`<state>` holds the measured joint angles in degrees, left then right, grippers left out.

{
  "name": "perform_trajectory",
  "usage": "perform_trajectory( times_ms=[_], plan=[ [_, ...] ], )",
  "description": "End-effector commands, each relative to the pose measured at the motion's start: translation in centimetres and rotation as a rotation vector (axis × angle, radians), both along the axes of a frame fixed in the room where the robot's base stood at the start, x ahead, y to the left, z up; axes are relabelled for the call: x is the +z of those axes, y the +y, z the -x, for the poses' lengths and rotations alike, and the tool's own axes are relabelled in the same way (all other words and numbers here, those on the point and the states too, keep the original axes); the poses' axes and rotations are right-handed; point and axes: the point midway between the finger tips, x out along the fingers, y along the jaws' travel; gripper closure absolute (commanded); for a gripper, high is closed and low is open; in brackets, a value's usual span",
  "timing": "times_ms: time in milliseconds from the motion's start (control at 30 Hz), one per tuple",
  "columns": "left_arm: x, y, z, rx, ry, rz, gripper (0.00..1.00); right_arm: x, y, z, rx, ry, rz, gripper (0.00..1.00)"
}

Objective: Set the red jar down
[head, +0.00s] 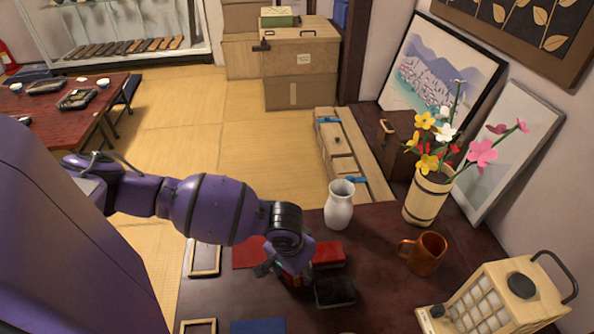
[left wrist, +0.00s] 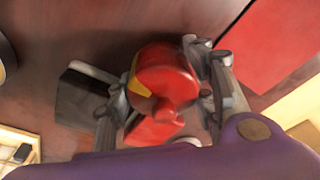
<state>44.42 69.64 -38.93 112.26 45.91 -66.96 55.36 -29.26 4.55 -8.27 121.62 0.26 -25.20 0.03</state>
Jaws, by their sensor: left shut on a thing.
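The red jar (left wrist: 162,75) sits between the fingers of my left gripper (left wrist: 160,98) in the left wrist view, with a yellow patch on its side. My left gripper (head: 284,272) is shut on it, over the dark table (head: 375,255). In the head view only a small part of the red jar (head: 297,281) shows below the gripper; the rest is hidden. I cannot tell whether its base touches the table. My right gripper is not in view.
A black box (head: 335,291) and a red box (head: 329,254) lie close to the gripper. A white vase (head: 339,206), brown mug (head: 426,254), flower vase (head: 425,197) and lantern (head: 505,295) stand to the right. Dark table top is bare between the black box and mug.

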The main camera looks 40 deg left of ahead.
Motion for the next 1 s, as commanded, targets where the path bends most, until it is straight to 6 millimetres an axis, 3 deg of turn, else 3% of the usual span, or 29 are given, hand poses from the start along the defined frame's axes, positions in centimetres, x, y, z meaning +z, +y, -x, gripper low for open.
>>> perform_trajectory(
  times_ms=[300,333,367,767,1000],
  plan=[
    [0.0,0.0,-0.1,0.001,-0.004,0.001,0.83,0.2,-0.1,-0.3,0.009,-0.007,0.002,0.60],
    [0.0,0.0,-0.1,0.000,-0.004,0.000,0.47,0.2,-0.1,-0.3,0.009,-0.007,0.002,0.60],
    [0.0,0.0,-0.1,0.000,-0.004,0.000,0.43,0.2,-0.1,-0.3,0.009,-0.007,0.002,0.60],
    [0.4,0.0,-0.1,0.000,-0.004,0.001,0.42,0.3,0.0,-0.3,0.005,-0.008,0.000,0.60],
    [5.0,0.0,0.4,0.000,-0.008,0.001,0.42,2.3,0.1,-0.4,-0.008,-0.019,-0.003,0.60]
  ],
)
